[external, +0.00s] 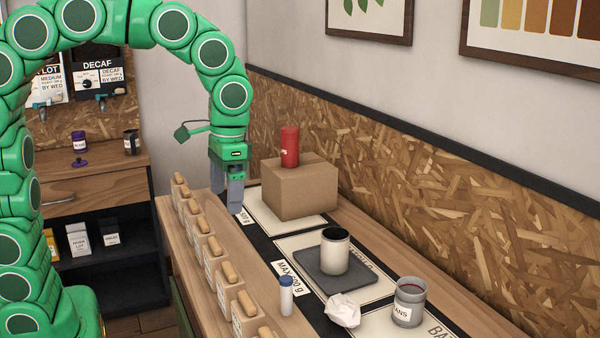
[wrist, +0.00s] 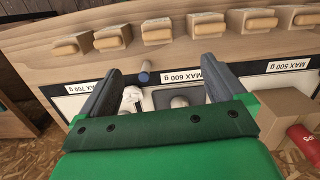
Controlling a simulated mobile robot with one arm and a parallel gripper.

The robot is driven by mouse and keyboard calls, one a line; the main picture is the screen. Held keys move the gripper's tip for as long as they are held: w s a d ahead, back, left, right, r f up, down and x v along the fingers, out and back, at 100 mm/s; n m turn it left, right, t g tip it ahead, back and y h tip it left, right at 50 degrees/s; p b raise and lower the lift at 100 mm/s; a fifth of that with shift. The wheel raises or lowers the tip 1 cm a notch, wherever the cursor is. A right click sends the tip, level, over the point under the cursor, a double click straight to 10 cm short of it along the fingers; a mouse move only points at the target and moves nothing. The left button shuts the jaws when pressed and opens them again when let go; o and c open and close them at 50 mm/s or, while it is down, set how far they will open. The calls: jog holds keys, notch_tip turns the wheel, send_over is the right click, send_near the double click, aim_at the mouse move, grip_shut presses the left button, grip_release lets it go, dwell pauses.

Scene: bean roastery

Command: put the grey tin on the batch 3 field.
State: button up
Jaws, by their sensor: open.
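A grey tin (external: 408,303) with a white label ending in "ANS" stands at the near right in the external view. It is upright at the edge of the nearest pale field (external: 379,321), whose visible lettering starts "BA"; its number is out of view. I cannot tell whether the tin's base lies wholly on it. A pale cup with a dark inside (external: 335,252) stands on a dark grey plate (external: 361,281) on the middle field. My gripper (external: 228,204) is open and empty, above the bench's far end, well away from the tin. I cannot make out the tin in the wrist view.
A cardboard box (external: 299,190) with a red can (external: 290,147) on it stands at the far field. Several wooden bins (external: 215,255) line the left bench edge. A blue-capped bottle (external: 286,297) and crumpled paper (external: 343,311) stand near the tin's left.

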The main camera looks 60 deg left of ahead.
jog(key=s+a+f, duration=0.1)
jog(key=s+f, duration=0.1)
jog(key=s, duration=0.6)
jog(key=s+a+f, duration=0.2)
jog(key=s, duration=0.7)
jog(key=s+a+f, duration=0.2)
jog(key=s, duration=0.7)
jog(key=shift+s+a+f+m+g, duration=0.25)
jog(key=shift+f+m+g, duration=0.05)
jog(key=shift+f, duration=0.05)
jog(key=shift+o, duration=0.2)
